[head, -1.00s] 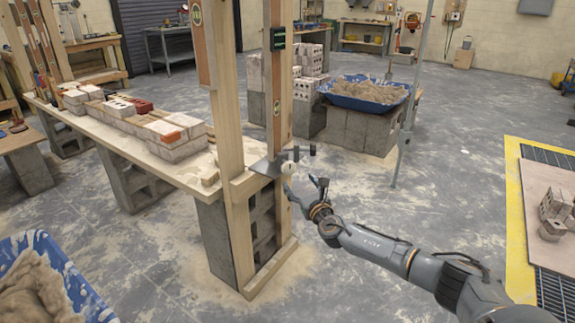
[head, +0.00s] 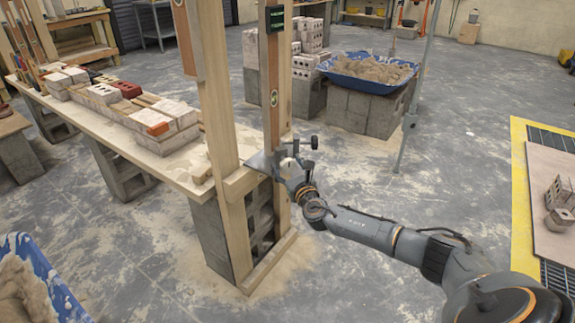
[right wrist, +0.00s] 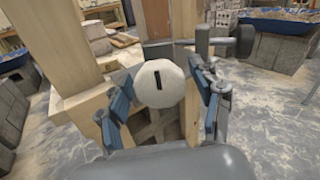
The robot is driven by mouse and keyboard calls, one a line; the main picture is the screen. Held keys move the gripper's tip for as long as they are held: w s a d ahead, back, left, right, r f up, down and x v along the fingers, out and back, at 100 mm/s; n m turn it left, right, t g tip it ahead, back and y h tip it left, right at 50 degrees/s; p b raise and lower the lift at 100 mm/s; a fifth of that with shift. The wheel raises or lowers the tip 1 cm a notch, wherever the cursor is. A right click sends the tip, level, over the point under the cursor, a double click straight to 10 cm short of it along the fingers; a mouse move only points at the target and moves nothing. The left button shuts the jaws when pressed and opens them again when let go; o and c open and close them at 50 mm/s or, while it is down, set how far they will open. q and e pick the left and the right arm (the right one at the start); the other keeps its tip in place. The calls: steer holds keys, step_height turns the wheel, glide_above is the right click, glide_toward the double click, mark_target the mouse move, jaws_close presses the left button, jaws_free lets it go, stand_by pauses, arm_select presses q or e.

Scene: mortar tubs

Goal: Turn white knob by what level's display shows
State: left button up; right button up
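The white knob (right wrist: 159,83) faces the right wrist camera, round, with a dark upright slot in its middle. In the head view the knob (head: 287,163) is small, at the foot of the upright level. My right gripper (right wrist: 163,100) has its blue-padded fingers spread on both sides of the knob; a gap shows on each side. In the head view my right gripper (head: 290,172) is at the knob. The wooden level (head: 272,90) stands upright against the post. Its dark display (head: 276,18) has green figures too small to read. My left gripper is not in view.
A dark clamp handle (head: 312,142) sticks out just right of the knob. A wooden post (head: 213,90) stands left of it. A metal pole (head: 413,100) and a blue mortar tub (head: 340,73) on blocks are behind.

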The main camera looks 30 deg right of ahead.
steer(key=c, duration=0.8)
